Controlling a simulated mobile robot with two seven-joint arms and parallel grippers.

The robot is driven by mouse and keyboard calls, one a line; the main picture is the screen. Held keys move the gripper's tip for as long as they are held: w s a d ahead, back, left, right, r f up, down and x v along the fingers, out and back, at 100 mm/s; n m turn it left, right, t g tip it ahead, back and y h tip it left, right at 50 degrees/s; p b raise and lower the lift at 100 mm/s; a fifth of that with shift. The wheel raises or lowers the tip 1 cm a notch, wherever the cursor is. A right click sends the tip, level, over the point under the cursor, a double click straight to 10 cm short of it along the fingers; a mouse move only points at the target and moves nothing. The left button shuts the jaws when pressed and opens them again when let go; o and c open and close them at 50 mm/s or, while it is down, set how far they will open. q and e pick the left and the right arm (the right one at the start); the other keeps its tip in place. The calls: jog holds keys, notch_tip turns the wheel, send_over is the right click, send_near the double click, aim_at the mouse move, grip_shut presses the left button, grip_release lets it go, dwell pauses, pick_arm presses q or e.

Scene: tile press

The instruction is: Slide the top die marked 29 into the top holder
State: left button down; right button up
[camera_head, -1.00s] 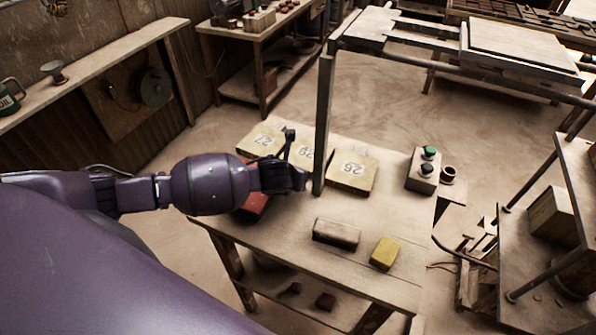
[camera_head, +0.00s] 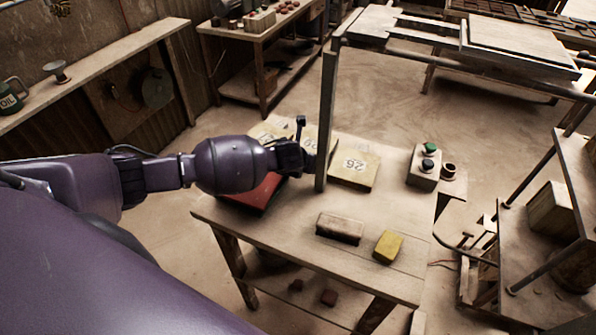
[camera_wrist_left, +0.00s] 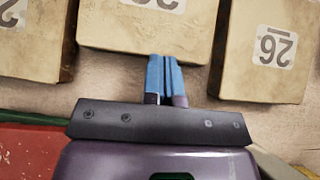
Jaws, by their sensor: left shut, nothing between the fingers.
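The middle die (camera_head: 312,136), a pale yellow-tan block, lies on the wooden table (camera_head: 290,225), mostly hidden behind my left gripper and the post in the head view. Its label is only partly readable there. In the left wrist view this die (camera_wrist_left: 130,35) is at the top centre, its label cut off by the edge. My left gripper (camera_wrist_left: 166,82) is shut and empty, its blue fingertips at or very near the die's near edge; contact cannot be told. It also shows in the head view (camera_head: 308,157). My right gripper is not in view. I cannot identify the top holder.
Die 26 (camera_head: 353,168) lies right of the middle die, another die (camera_head: 266,130) left. An upright post (camera_head: 326,120) stands beside my gripper. A red object (camera_head: 258,194) lies under my arm. A brown block (camera_head: 340,228), yellow block (camera_head: 388,246) and button box (camera_head: 424,168) are on the table.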

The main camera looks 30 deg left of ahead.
aim_at(314, 148)
pick_arm(q)
jog(key=w, duration=0.5)
jog(key=shift+w+a, duration=0.1)
jog(key=shift+w, duration=0.35)
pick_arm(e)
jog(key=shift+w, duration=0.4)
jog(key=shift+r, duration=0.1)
